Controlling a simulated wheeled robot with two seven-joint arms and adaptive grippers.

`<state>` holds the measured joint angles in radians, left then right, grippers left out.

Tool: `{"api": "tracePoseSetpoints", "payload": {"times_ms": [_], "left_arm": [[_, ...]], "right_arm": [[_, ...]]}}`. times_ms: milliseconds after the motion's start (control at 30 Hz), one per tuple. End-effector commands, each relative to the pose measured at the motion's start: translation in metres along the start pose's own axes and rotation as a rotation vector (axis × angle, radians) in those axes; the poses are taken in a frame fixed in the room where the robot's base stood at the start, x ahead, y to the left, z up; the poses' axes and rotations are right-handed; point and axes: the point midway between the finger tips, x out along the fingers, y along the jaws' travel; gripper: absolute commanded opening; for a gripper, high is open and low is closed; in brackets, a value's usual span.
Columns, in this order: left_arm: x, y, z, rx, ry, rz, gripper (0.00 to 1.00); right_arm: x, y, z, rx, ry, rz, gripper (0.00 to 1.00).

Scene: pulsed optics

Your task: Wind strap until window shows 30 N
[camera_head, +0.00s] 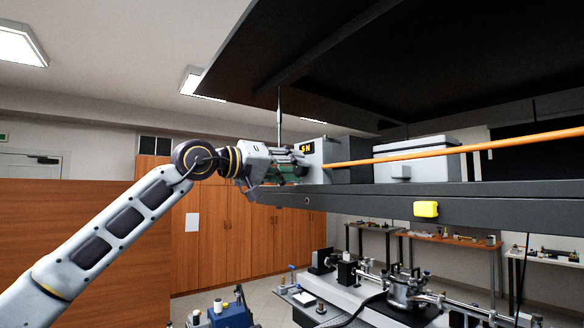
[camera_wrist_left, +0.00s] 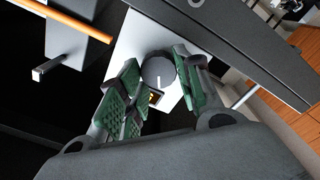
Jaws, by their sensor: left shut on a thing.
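My left gripper (camera_head: 300,165) reaches from the left to a light grey tensioner box (camera_head: 318,153) on the dark overhead shelf. Its small black window (camera_head: 307,148) shows orange characters that look like "5 N". In the left wrist view, the green-padded fingers are on either side of a dark round knob (camera_wrist_left: 158,70) with a pale line on it, and they are shut on it. The window also shows there, partly, between the fingers (camera_wrist_left: 154,97). An orange strap (camera_head: 460,148) runs right from the tensioner box. My right gripper is out of view.
A pale lidded box (camera_head: 416,160) sits on the shelf behind the strap. A yellow block (camera_head: 426,209) is on the shelf's front edge (camera_head: 480,212). A dark panel hangs overhead. Optics equipment (camera_head: 405,290) stands on a bench below.

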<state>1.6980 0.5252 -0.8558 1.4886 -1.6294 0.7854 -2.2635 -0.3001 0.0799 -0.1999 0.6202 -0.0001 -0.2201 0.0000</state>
Motion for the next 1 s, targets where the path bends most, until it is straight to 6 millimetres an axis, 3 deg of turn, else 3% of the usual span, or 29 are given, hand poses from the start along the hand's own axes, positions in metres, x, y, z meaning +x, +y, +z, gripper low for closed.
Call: {"api": "tracePoseSetpoints", "payload": {"times_ms": [267,300,467,1000], "left_arm": [[0.0013,-0.0023,0.0027,-0.001,-0.006,-0.004,0.10],[0.0013,-0.0024,0.0027,-0.002,-0.006,-0.004,0.37],[0.0010,-0.0019,0.0021,-0.002,-0.004,-0.003,0.56],[-0.0067,-0.0011,0.0003,-0.002,-0.001,-0.001,0.56]], "right_arm": [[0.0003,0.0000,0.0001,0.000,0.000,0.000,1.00],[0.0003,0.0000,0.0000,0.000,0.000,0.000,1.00],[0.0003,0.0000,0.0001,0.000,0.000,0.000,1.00],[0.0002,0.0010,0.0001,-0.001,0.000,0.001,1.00]]}}
